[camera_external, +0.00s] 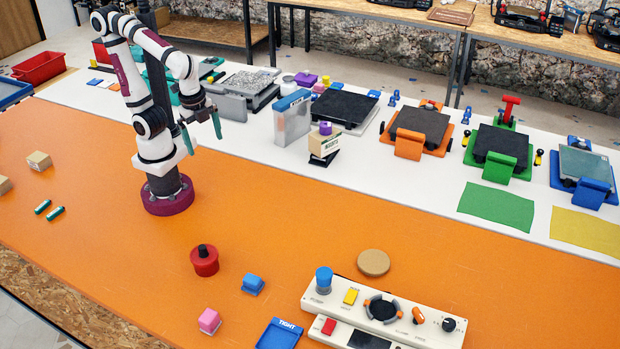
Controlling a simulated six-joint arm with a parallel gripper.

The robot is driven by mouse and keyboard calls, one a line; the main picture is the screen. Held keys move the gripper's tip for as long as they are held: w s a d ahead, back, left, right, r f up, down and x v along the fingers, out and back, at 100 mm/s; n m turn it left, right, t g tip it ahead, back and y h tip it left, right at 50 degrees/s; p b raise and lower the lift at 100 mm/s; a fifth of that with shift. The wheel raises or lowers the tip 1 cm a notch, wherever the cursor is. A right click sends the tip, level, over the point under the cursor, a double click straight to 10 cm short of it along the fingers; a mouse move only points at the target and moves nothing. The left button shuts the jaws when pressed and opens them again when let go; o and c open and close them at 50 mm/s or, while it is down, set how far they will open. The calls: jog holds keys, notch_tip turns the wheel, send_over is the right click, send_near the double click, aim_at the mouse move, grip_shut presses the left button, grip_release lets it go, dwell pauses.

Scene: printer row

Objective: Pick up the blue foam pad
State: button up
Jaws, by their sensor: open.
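Several small blue things are in view, and I cannot tell for sure which is the blue foam pad. A small flat blue pad (93,68) lies on the white strip at the left, behind my arm. A blue block (253,284) with a raised top sits on the orange surface in front. A small blue piece (374,94) lies on the white strip near the dark plates. My gripper (202,133) hangs in the air beside my arm, green fingers pointing down. It is open and empty, apart from all of these.
A red knobbed cylinder (204,261), a pink block (209,320), a blue tray (280,333) and a control panel (385,318) stand at the front. A clear bin (292,120) and a stacked box (325,143) stand right of my gripper. The middle orange surface is free.

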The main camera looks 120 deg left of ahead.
jog(key=shift+m, duration=0.4)
jog(key=s, duration=0.1)
jog(key=s+a+f, duration=0.1)
jog(key=s, duration=0.1)
jog(key=s+f, duration=0.1)
jog(key=shift+s+a, duration=0.25)
jog(key=shift+s, duration=0.15)
jog(key=shift+c, duration=0.8)
jog(key=n+h, duration=1.5)
jog(key=n, duration=0.8)
send_over(255, 275)
jog(key=a, duration=1.3)
jog(key=f, duration=1.5)
jog(key=shift+s+a+f, duration=0.2)
jog(key=shift+s+f, duration=0.05)
jog(key=shift+s, duration=0.1)
jog(key=shift+n, duration=0.3)
jog(key=x, duration=1.6)
jog(key=shift+w+f, duration=0.1)
jog(key=shift+w, duration=0.25)
jog(key=c, duration=1.3)
